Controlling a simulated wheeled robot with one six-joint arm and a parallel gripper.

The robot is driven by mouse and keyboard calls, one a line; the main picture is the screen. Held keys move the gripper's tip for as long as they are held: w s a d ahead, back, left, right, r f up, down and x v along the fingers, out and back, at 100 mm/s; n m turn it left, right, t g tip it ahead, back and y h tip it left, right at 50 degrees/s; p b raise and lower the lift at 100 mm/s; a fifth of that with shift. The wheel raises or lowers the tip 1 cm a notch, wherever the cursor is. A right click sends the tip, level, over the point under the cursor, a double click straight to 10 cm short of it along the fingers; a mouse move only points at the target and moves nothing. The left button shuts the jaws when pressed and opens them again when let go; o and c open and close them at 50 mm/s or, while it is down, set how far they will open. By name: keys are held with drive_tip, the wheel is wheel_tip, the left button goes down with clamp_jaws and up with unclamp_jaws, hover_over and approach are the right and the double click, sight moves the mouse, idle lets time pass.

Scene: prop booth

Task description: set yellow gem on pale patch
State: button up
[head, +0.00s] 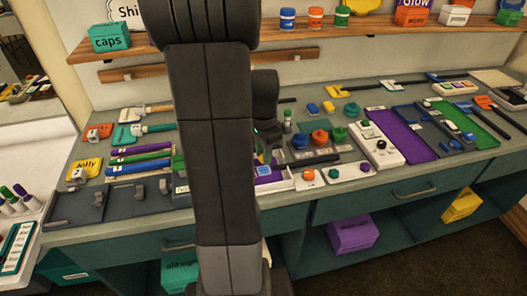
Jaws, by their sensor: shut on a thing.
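My gripper (270,132) shows only in part, as a dark shape below my wrist over the middle of the bench. My own arm link covers much of it. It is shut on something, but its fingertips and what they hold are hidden. A small yellow block (312,107) lies at the back of the bench, right of my wrist; I cannot tell whether it is the yellow gem. I cannot make out the pale patch with certainty. A white-rimmed tray (285,184) with purple and blue in it sits just right of my arm, partly covered.
A blue block (328,106) and a green one (351,109) lie near the yellow block. Tools and coloured bars fill the left. Shelves run above.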

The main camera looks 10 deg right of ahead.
sight(263, 171)
drive_tip(key=shift+f, duration=0.35)
idle(0.9)
drive_tip(key=shift+f+b, duration=0.75)
drive_tip(key=shift+f, duration=0.05)
drive_tip(key=shift+f+b, duration=0.65)
drive_tip(key=shift+f, duration=0.35)
idle(1.7)
drive_tip(key=o, duration=1.2)
drive_tip(key=shift+c, duration=0.2)
drive_tip(key=shift+r+p, duration=3.3)
drive_tip(key=shift+r, duration=0.75)
